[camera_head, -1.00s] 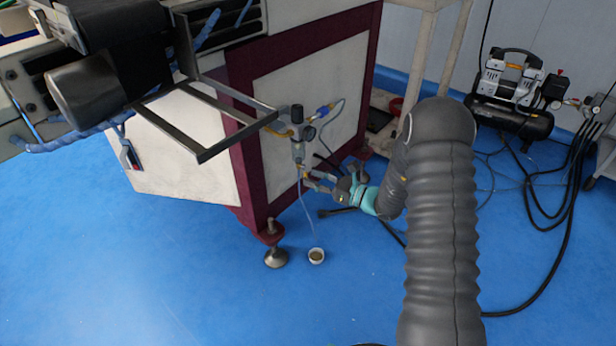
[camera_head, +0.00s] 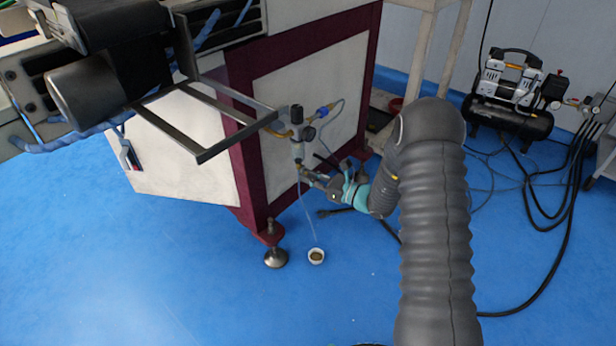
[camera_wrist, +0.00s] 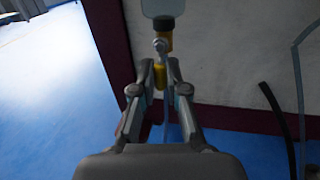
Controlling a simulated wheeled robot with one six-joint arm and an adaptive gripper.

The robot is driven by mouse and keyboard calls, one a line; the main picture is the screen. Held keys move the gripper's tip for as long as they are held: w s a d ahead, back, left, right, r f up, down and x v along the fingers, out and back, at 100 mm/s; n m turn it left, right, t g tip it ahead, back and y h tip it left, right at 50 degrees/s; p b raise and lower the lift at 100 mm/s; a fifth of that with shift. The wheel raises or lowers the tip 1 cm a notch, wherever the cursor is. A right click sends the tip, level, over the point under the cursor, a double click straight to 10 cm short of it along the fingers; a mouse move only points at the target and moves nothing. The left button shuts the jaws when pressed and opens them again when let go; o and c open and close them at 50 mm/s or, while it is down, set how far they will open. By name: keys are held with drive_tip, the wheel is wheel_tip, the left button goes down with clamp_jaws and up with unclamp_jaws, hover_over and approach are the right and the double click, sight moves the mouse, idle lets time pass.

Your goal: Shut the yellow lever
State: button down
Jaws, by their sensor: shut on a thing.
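The yellow lever (camera_wrist: 160,77) sits under the small air filter unit (camera_head: 297,148) on the side of the machine. In the wrist view it stands between my two fingertips, below a brass-yellow collar (camera_wrist: 163,40). My gripper (camera_head: 303,171) is at the bottom of the unit, and it also shows in the wrist view (camera_wrist: 160,66). Its fingers are shut on the yellow lever. In the head view the fingers mostly hide the lever.
The machine's white and maroon cabinet (camera_head: 195,165) stands right behind the unit. A metal bracket frame (camera_head: 205,120) juts out above and to the left. A black cable lies low behind my gripper. A compressor (camera_head: 510,95) with hoses stands at the right. The blue floor in front is open.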

drive_tip(key=shift+m, duration=0.3)
drive_tip(key=shift+s+a+r+m+t+p, duration=0.3)
drive_tip(key=shift+m+t+p, duration=0.6)
drive_tip(key=shift+m, duration=2.05)
drive_tip(key=shift+s+a+r+m+t+p, duration=0.15)
drive_tip(key=shift+s+r+m+t+p, duration=0.3)
drive_tip(key=shift+m+p, duration=1.65)
drive_tip(key=shift+s+a+r+m+t+p, duration=0.3)
drive_tip(key=shift+m+t, duration=0.35)
drive_tip(key=shift+m, duration=3.1)
drive_tip(key=shift+d+r, duration=0.1)
drive_tip(key=c, duration=1.2)
unclamp_jaws()
